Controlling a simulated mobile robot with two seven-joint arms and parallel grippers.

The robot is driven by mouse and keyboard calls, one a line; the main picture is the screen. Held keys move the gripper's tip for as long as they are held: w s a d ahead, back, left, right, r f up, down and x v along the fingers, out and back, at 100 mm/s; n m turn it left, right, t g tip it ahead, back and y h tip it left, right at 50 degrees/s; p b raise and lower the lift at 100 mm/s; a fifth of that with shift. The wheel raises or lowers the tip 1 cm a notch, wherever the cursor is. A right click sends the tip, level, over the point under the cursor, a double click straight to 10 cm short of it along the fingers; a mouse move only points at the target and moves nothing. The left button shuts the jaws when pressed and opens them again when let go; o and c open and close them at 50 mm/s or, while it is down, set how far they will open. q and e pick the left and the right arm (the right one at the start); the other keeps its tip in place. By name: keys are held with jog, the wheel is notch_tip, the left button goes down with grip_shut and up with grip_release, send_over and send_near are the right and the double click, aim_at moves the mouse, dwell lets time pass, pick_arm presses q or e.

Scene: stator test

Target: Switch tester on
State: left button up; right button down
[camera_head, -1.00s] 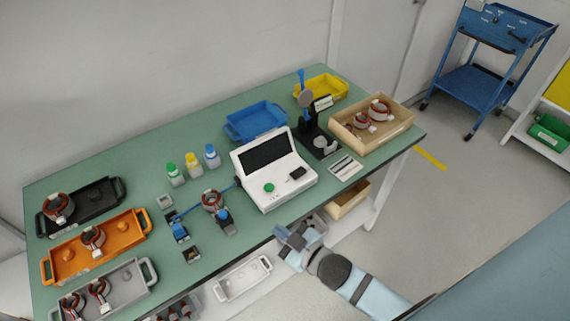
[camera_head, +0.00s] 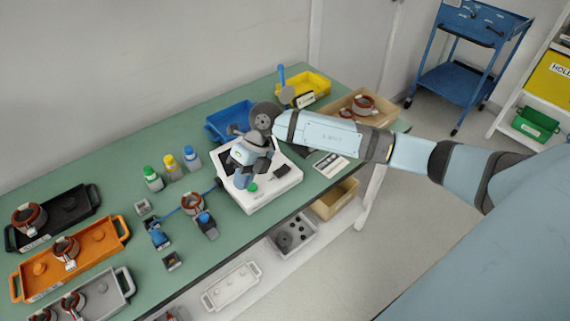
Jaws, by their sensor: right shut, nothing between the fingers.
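The tester (camera_head: 272,199) is a white box with a sloped dark screen, standing on the green table. Its green button (camera_head: 253,188) shows on the front left of its top, and a dark switch-like part (camera_head: 282,171) shows on the right. My right gripper (camera_head: 246,182) is shut and empty, pointing down over the tester close to the green button. I cannot tell whether it touches the button. My right arm and wrist hide most of the screen. My left gripper is not in view.
A stator (camera_head: 192,203) sits left of the tester between blue clamps. Bottles (camera_head: 172,166) stand behind it. A blue tray (camera_head: 228,121), yellow tray (camera_head: 309,88) and wooden box (camera_head: 376,104) lie beyond. Black (camera_head: 75,206), orange (camera_head: 98,250) and grey trays (camera_head: 108,300) stand at left.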

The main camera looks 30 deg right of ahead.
aim_at(286, 166)
jog(key=w+d+r+h, duration=0.2)
jog(key=w+d+h, duration=0.1)
jog(key=d, duration=0.4)
jog(key=w+d+r+m+t+h, duration=0.1)
jog(key=w+d+r+h, duration=0.1)
jog(key=d, duration=0.6)
jog(key=w+h, duration=0.1)
jog(key=h, duration=0.1)
jog(key=shift+r+m+h+b, duration=0.3)
jog(key=shift+b, duration=0.1)
jog(key=shift+w+f, duration=0.1)
jog(key=f, duration=0.4)
jog(key=d+f+p, duration=0.1)
jog(key=f, duration=0.4)
jog(key=f+p, duration=0.1)
jog(key=f, duration=0.3)
jog(key=shift+d+f, duration=0.3)
jog(key=shift+d, duration=0.05)
jog(key=shift+f, duration=0.1)
